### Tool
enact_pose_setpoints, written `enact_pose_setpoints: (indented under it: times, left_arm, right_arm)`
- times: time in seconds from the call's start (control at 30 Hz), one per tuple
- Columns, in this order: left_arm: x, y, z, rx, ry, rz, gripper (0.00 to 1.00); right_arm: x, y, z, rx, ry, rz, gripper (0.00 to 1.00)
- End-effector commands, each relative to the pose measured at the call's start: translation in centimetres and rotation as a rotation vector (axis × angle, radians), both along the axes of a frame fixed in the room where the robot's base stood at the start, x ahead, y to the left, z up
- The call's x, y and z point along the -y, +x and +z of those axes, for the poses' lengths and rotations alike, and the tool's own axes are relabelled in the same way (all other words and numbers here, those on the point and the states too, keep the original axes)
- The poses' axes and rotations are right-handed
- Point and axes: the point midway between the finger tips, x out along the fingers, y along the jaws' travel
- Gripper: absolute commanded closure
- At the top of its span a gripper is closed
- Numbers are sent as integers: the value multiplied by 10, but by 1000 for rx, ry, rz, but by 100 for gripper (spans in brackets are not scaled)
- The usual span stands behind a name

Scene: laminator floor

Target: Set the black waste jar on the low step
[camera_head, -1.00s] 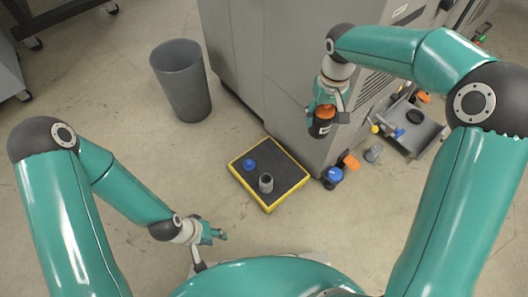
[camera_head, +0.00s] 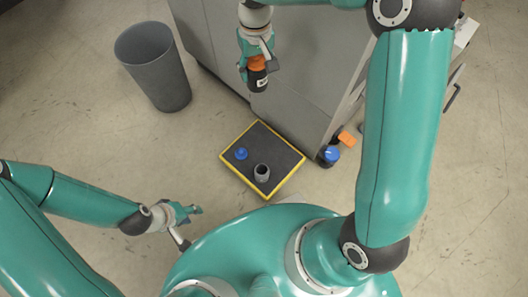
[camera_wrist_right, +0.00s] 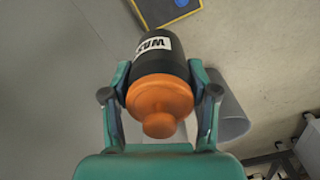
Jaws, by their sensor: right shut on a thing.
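The black waste jar (camera_head: 257,80) has an orange lid and a white label. My right gripper (camera_head: 257,68) is shut on it and holds it in the air in front of the grey machine. In the right wrist view the jar (camera_wrist_right: 160,62) sits between both fingers, lid toward the camera. The low step (camera_head: 284,150) is a dark platform with a yellow edge on the floor, below the jar in the head picture. Its edge also shows at the top of the right wrist view (camera_wrist_right: 143,14). My left gripper (camera_head: 192,226) is open and empty, left of the step.
On the step are a small blue object (camera_head: 241,153) and a grey cylinder (camera_head: 262,173). A blue-lidded jar (camera_head: 328,156) and an orange object (camera_head: 346,138) stand right of it. A grey bin (camera_head: 155,68) is at left. The step's far and right parts are bare.

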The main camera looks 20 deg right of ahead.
Motion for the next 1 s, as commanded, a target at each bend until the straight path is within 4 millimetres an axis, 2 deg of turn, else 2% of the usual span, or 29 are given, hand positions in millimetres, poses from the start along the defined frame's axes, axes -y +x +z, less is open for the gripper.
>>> enact_pose_setpoints:
  times: [0.17,0.27,0.37,0.47,0.57,0.6,0.7,0.8,1.0]
  left_arm:
    - [0,0,-1,0,0,0,60]
    - [0,0,-4,0,0,0,60]
    - [0,0,-11,0,0,0,60]
    - [0,0,-20,0,0,0,60]
    - [0,0,-31,0,0,0,60]
    - [0,0,-35,0,0,0,60]
    - [0,0,-44,0,0,0,60]
    - [0,0,-50,0,0,0,60]
    - [0,0,-56,0,0,0,60]
  right_arm:
    - [-7,3,-4,-1,0,22,90]
    - [-7,2,-20,-5,0,59,90]
    - [-8,0,-53,-9,0,143,90]
    - [-12,-5,-102,-14,1,297,90]
    - [-26,-16,-159,-16,3,525,90]
    - [-35,-23,-181,-15,4,627,90]
    - [-59,-47,-230,-14,5,872,90]
    - [-82,-77,-267,-12,7,1076,90]
    - [-107,-117,-300,-6,3,1284,90]
